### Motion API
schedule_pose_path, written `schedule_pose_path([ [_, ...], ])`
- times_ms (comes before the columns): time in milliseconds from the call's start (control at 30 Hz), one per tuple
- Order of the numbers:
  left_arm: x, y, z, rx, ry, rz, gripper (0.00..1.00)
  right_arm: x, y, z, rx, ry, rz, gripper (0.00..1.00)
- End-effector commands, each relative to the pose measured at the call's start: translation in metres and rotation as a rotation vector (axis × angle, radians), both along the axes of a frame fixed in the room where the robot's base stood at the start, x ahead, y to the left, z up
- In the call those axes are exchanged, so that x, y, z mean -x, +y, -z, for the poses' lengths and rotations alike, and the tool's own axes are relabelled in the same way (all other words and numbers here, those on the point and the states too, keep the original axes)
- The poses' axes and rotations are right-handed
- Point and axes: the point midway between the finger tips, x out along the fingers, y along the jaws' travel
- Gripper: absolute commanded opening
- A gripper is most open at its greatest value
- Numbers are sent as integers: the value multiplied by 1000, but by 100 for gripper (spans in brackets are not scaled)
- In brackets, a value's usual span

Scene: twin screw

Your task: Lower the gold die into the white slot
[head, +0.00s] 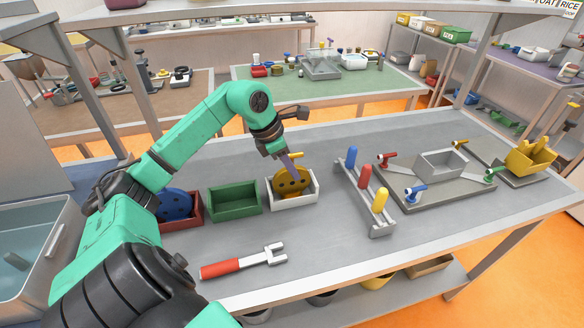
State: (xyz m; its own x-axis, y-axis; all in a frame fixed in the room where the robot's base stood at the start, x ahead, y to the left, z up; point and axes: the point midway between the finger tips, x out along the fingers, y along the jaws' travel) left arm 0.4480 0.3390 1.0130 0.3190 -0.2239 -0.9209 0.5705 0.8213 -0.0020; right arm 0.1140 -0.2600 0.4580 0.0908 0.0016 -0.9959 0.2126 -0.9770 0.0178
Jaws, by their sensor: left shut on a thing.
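The gold die (291,181) is a round disc with dark holes, standing upright at the white slot (308,199), an open white box on the grey bench. Its lower part is hidden behind the front wall of the white slot. I cannot tell whether it rests on the bottom. My left gripper (290,163) comes down from above and is shut on the gold die near its top. My right gripper is not in view.
A green box (235,202) is empty left of the white slot. A red box (190,219) holds a blue disc (174,204). A red-handled wrench (243,262) lies in front. A rack with blue, red and yellow handles (366,190) stands to the right.

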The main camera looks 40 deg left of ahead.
Motion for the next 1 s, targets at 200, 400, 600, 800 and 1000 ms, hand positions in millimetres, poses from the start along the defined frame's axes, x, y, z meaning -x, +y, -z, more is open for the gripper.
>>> schedule_pose_path([
  [200, 0, 0, 1, 1, -3, 0, 43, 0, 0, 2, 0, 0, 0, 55],
  [400, 0, 0, 1, 0, -1, 0, 55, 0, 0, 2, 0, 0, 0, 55],
  [600, 1, 1, 0, -2, 1, 0, 55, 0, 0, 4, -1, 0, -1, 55],
  [800, 12, 10, -30, -6, -3, -3, 55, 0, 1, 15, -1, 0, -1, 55],
  [1000, 29, 21, -82, -5, -5, -3, 55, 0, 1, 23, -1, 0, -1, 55],
])
